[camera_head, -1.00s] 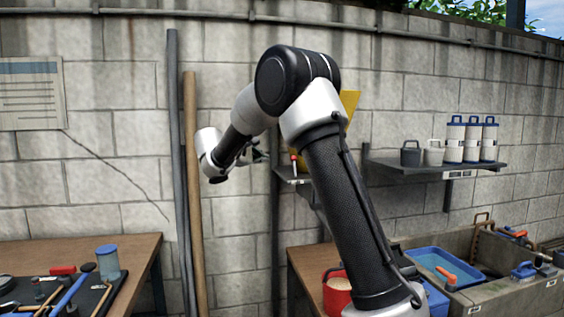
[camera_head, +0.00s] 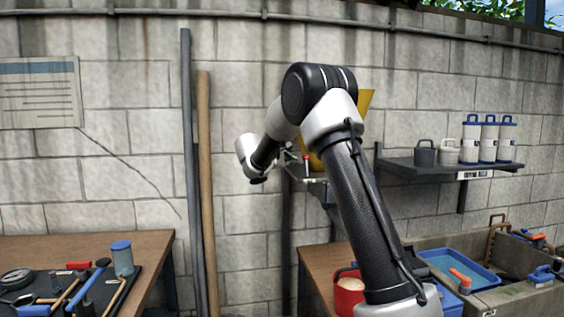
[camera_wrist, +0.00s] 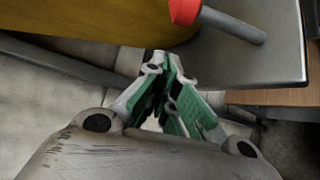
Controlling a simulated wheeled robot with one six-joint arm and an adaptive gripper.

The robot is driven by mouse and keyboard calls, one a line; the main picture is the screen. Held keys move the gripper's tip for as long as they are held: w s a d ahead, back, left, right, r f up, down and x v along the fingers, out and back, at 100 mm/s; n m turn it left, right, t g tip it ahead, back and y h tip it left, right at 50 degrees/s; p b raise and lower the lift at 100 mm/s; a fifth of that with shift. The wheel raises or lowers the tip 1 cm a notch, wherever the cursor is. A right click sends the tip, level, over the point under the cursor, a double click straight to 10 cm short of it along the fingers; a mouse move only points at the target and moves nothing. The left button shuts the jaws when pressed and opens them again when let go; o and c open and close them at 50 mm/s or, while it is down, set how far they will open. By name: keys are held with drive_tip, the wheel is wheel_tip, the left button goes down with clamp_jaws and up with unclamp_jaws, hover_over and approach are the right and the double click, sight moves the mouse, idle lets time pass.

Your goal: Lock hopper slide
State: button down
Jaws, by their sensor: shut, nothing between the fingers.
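The yellow hopper (camera_head: 366,100) is on the wall bracket, mostly hidden behind my arm in the head view. Its yellow side (camera_wrist: 90,22) fills the top left of the wrist view. The slide's red knob (camera_wrist: 185,10) and grey rod (camera_wrist: 235,26) lie above and right of my gripper. The red part (camera_head: 306,160) also shows small in the head view. My gripper (camera_wrist: 165,62) is shut and empty, with green-padded fingers pointing toward the hopper's underside, apart from the knob. Whether the fingertips touch the hopper I cannot tell.
The grey bracket shelf (camera_wrist: 275,72) is close on the right in the wrist view. Two tall poles (camera_head: 205,190) lean on the wall left of my wrist. A tool table (camera_head: 150,245) stands lower left, and a red bucket (camera_head: 348,297) lower right.

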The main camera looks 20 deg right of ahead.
drive_tip(key=shift+s+d+r, duration=0.15)
drive_tip(key=shift+s+r, duration=0.15)
drive_tip(key=shift+s, duration=0.3)
drive_tip(key=shift+s+d+r, duration=0.15)
drive_tip(key=shift+s+r, duration=0.15)
drive_tip(key=shift+s, duration=0.3)
drive_tip(key=shift+s+a+r+m+t+h, duration=0.1)
drive_tip(key=shift+s+r+m+t+h, duration=0.2)
drive_tip(key=shift+s+m+h, duration=0.15)
drive_tip(key=shift+s+a+r+m+t+h, duration=0.2)
drive_tip(key=shift+s+r+m+t+h, duration=0.1)
drive_tip(key=shift+s+m+t+h, duration=0.4)
drive_tip(key=s+m+h, duration=0.1)
drive_tip(key=s+m+t+h, duration=0.1)
drive_tip(key=s+m+h, duration=0.1)
drive_tip(key=shift+a+r+m, duration=0.25)
drive_tip(key=shift+a+m, duration=0.1)
drive_tip(key=shift+a, duration=0.05)
drive_tip(key=s+a+f, duration=0.1)
drive_tip(key=a, duration=0.8)
drive_tip(key=shift+s+f, duration=0.15)
drive_tip(key=shift+f, duration=0.1)
drive_tip(key=shift+a, duration=0.15)
